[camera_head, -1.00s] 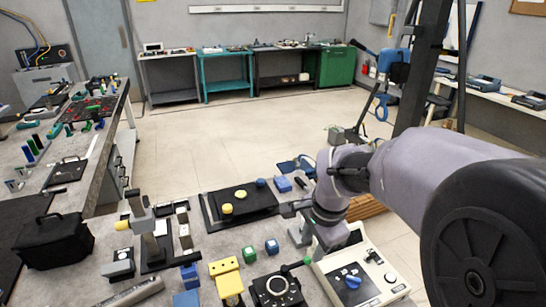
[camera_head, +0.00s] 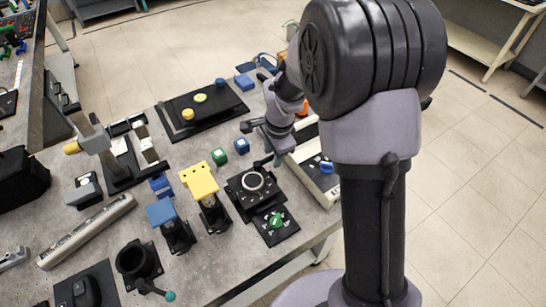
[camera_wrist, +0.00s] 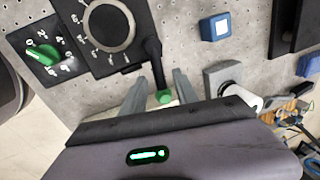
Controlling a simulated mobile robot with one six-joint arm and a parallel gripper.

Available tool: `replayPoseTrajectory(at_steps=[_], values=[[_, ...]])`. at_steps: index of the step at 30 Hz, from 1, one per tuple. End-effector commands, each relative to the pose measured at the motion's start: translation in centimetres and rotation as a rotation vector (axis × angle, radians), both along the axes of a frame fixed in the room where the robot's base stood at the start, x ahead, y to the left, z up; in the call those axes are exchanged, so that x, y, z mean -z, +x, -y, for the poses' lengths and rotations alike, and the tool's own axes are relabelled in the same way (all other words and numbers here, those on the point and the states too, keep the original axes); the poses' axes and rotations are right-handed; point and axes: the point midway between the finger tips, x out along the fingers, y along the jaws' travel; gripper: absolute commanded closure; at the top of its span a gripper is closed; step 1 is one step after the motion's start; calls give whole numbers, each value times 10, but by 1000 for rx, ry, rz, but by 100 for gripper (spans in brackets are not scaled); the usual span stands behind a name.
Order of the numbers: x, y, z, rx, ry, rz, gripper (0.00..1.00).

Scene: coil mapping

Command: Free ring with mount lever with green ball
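The black mount (camera_head: 237,197) stands on the grey table, with a pale ring (camera_head: 253,180) around its round centre. In the wrist view the ring (camera_wrist: 131,32) sits at the top, and a black lever (camera_wrist: 154,60) runs from the mount's corner to a green ball (camera_wrist: 164,97). My gripper (camera_wrist: 158,76) is open, with one finger on each side of the lever and ball. Gaps seem to show on both sides; I cannot tell whether either finger touches. In the head view the gripper tips and ball are hard to make out below my wrist.
A green knob on a black plate (camera_head: 276,226) is beside the mount. A cream control box (camera_head: 315,172) is right of my wrist. Another black holder (camera_head: 137,262) has a teal-ball lever.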

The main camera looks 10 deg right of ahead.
Motion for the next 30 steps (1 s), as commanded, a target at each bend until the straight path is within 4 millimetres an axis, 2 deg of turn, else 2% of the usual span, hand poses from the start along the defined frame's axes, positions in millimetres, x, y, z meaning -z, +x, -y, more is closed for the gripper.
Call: replayPoseTrajectory(at_steps=[8,14,30], values=[[2,1,0,0,0,1,64],[2,1,0,0,0,1,99],[1,1,0,0,0,1,100]])
